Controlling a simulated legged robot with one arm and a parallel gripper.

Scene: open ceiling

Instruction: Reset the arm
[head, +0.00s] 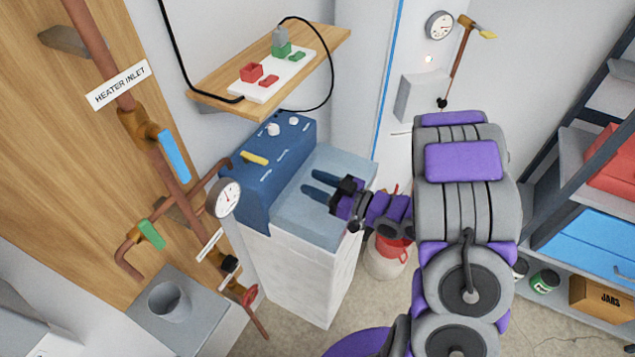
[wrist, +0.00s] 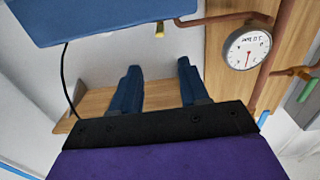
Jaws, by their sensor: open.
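My gripper (head: 316,184) is in front of the blue control panel and over the pale top of the white cabinet in the head view. Its two dark blue fingers point left and stand apart with nothing between them. In the wrist view my gripper (wrist: 160,82) shows its two fingers spread, with a wall and a wooden shelf behind them. My arm, grey and purple, is bent; its large links fill the middle right of the head view.
The blue control panel (head: 268,165) has knobs and a yellow handle. Pipes with a blue-handled valve (head: 174,155) and a gauge (head: 224,198) are at left. A red and white bucket (head: 386,262) stands behind my arm. Shelving is at right.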

